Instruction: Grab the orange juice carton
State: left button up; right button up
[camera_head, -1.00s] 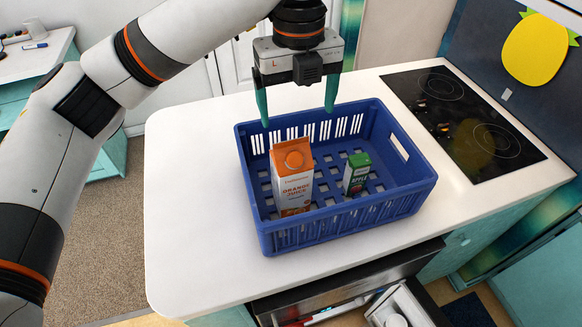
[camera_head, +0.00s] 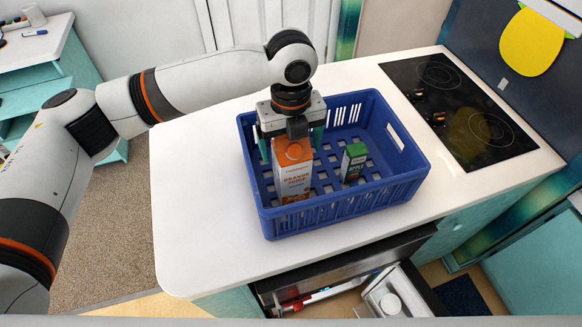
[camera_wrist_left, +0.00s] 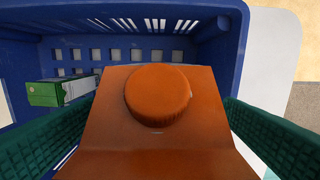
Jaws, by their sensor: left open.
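The orange juice carton (camera_head: 294,178) stands upright in the left part of the blue crate (camera_head: 345,214), with its orange top and cap up. My left gripper (camera_head: 291,148) is open above and around the carton's top, one finger on each side. In the left wrist view the carton's orange top and round cap (camera_wrist_left: 158,94) fill the middle, between the two green fingers (camera_wrist_left: 160,140). I cannot tell whether either finger touches the carton. My right gripper is not in view.
A small green apple juice carton (camera_head: 353,162) stands in the crate to the right of the orange one. The crate sits on a white counter (camera_head: 200,200) beside a black cooktop (camera_head: 460,110). An open drawer (camera_head: 340,290) is below the front edge.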

pick_arm(q)
jog(key=shift+f, duration=0.1)
jog(key=shift+c, duration=0.7)
jog(key=c, duration=1.8)
jog(key=shift+w, duration=0.1)
grip_shut()
jog(key=shift+r, duration=0.2)
